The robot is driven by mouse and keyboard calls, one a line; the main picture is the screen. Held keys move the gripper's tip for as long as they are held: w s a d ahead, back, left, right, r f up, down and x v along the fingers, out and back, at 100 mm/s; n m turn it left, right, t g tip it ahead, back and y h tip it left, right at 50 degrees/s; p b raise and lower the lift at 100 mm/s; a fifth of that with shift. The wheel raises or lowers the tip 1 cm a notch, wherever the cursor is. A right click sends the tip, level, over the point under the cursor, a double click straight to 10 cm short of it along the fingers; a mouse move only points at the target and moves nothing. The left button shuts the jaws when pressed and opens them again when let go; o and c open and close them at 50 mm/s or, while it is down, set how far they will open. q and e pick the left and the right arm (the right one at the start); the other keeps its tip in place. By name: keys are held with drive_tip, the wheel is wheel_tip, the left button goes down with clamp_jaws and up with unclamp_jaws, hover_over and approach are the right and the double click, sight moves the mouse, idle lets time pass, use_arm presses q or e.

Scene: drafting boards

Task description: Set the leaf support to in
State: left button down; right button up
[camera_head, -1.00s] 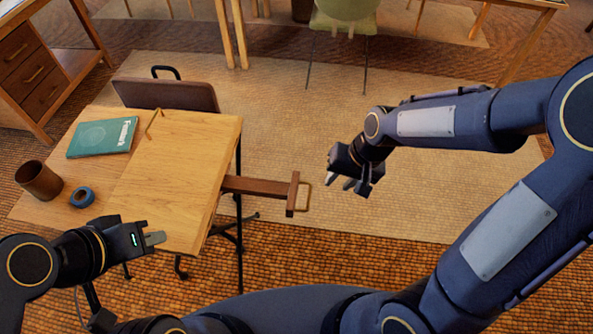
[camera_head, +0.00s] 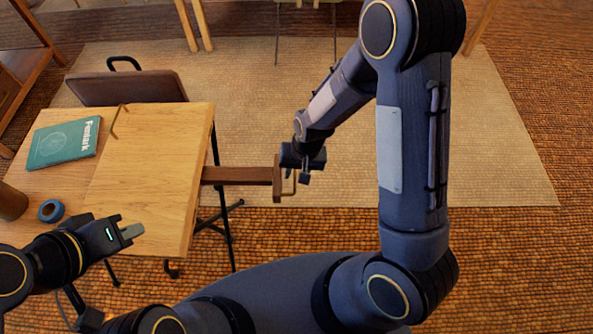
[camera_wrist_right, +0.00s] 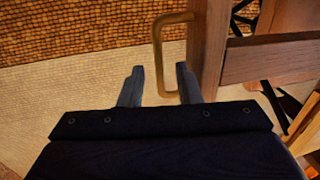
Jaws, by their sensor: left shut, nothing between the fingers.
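The leaf support (camera_head: 240,175) is a dark wooden bar sticking out to the right from under the table leaf (camera_head: 150,170). A crosspiece with a brass loop handle (camera_head: 290,184) is at its outer end. My right gripper (camera_head: 303,172) is at this handle. In the right wrist view the handle (camera_wrist_right: 157,60) stands between the two spread fingers of my right gripper (camera_wrist_right: 158,82), with gaps showing on both sides. My left gripper (camera_head: 132,232) is shut and empty over the front of the table.
A green book (camera_head: 64,143), a blue tape roll (camera_head: 51,211) and a brown cup (camera_head: 10,202) are on the table at the left. The floor right of the support is clear apart from my right arm.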

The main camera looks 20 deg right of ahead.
sight(216, 171)
clamp_jaws()
drive_tip(key=shift+a, duration=0.1)
idle(0.3)
drive_tip(key=w+a, duration=0.1)
drive_tip(key=a, duration=0.5)
drive_tip(key=w+a, duration=0.2)
drive_tip(key=a, duration=0.4)
drive_tip(key=w+a, duration=0.2)
drive_tip(key=a, duration=0.5)
drive_tip(key=shift+w, duration=0.25)
drive_tip(key=shift+w+a+r, duration=0.1)
drive_tip(key=shift+w+a, duration=0.1)
drive_tip(key=shift+a, duration=0.5)
unclamp_jaws()
drive_tip(key=shift+a, duration=0.15)
